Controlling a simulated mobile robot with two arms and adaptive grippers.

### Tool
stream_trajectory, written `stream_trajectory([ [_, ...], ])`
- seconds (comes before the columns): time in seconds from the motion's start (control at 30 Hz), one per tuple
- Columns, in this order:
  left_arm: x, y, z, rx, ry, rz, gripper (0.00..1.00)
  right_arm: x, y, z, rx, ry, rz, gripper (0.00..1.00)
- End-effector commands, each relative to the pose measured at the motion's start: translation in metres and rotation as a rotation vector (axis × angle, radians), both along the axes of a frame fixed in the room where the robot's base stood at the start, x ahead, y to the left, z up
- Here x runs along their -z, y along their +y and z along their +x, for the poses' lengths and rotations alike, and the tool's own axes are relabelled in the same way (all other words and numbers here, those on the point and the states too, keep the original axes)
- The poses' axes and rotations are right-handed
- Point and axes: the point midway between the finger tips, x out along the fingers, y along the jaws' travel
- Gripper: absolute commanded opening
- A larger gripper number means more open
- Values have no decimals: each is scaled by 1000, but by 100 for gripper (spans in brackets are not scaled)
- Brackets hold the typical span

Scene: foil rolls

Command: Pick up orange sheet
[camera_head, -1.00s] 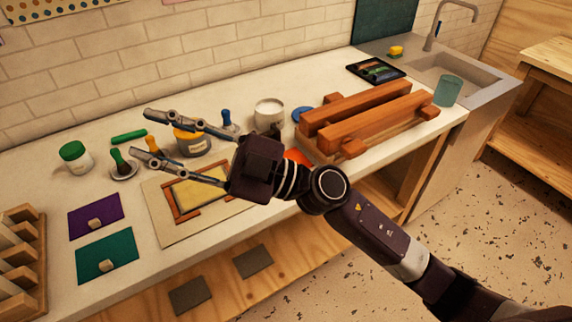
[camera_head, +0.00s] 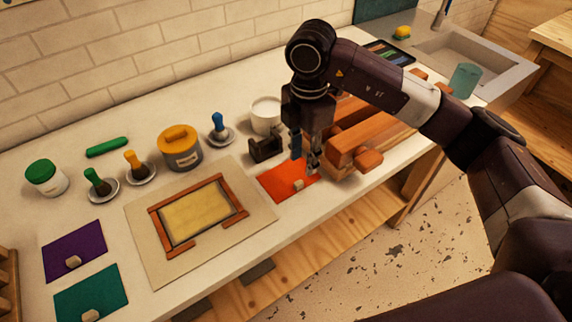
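The orange sheet (camera_head: 275,182) lies flat on the white counter, between the framed board and the wooden press. A small light block (camera_head: 298,184) sits on its front right part. My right gripper (camera_head: 306,163) points down over the sheet's right side, its two fingers apart, with nothing visible between them. The fingertips are close to the sheet and just behind the block; I cannot tell if they touch the sheet. The gripper hides the sheet's back right corner. My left gripper is out of view.
The wooden press (camera_head: 372,135) stands close right of the gripper. A black tape dispenser (camera_head: 266,149) and a white pot (camera_head: 267,114) stand behind the sheet. The framed board (camera_head: 140,212) lies to the left. A purple sheet (camera_head: 58,249) and a teal sheet (camera_head: 110,290) lie farther left.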

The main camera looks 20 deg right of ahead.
Motion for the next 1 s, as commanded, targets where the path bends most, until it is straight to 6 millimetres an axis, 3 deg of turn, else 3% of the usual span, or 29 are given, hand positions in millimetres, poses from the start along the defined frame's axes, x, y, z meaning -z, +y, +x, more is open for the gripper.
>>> stream_trajectory([
  [0.13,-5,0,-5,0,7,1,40,13,-2,-1,5,4,-8,32],
  [0.3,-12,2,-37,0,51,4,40,31,3,0,2,6,-5,32],
  [0.43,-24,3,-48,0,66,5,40,50,9,2,1,8,-4,32],
  [0.6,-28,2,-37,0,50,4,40,72,9,4,1,4,-4,32],
  [0.73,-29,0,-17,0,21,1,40,76,10,4,0,1,-3,32],
  [0.87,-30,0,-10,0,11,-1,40,76,10,4,0,1,-3,32],
  [1.0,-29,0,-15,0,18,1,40,76,10,4,0,2,-2,18],
])
